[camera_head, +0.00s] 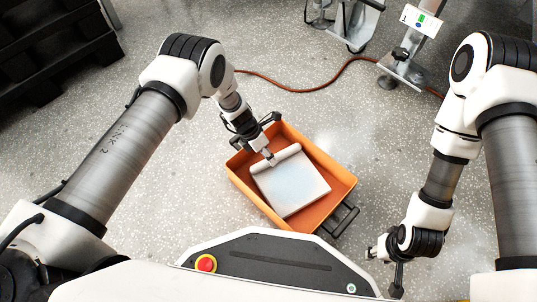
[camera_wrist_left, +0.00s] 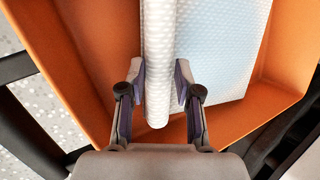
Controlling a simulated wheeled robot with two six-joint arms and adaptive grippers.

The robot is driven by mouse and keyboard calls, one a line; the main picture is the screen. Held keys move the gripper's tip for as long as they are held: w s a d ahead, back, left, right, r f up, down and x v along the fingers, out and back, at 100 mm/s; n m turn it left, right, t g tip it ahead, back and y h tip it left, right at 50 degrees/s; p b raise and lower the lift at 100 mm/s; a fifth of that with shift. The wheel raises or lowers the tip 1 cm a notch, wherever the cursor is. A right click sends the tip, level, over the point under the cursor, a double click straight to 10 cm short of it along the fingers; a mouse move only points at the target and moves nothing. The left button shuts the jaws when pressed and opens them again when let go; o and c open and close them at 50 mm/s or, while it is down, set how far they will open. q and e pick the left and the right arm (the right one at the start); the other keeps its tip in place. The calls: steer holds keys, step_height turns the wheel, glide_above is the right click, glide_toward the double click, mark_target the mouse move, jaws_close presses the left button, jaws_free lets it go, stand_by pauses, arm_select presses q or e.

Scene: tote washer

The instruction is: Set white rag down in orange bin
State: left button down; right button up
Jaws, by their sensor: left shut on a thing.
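The white rag (camera_head: 293,187) lies inside the orange bin (camera_head: 338,172), a flat sheet with a rolled edge at its upper left. In the left wrist view the rag (camera_wrist_left: 212,45) shows a dimpled texture, and its rolled edge passes between the fingers. My left gripper (camera_head: 271,158) reaches into the orange bin and is shut on that rolled edge; its fingers also show in the left wrist view (camera_wrist_left: 160,92). The bin's floor and walls (camera_wrist_left: 85,40) surround the rag there. My right gripper (camera_head: 384,262) hangs at the lower right, apart from the bin; its fingers are too small to judge.
The bin has a dark handle (camera_head: 342,218) at its lower right. A reddish hose (camera_head: 305,89) runs across the speckled floor behind it. Metal stand legs (camera_head: 405,65) stand at the top right, and a dark pallet-like stack (camera_head: 55,45) is at the top left.

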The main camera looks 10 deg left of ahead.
arm_select(q)
steer(key=shift+f+b, duration=0.6)
steer(key=shift+f, duration=0.4)
steer(key=shift+f, duration=0.1)
jaws_free()
stand_by(0.8)
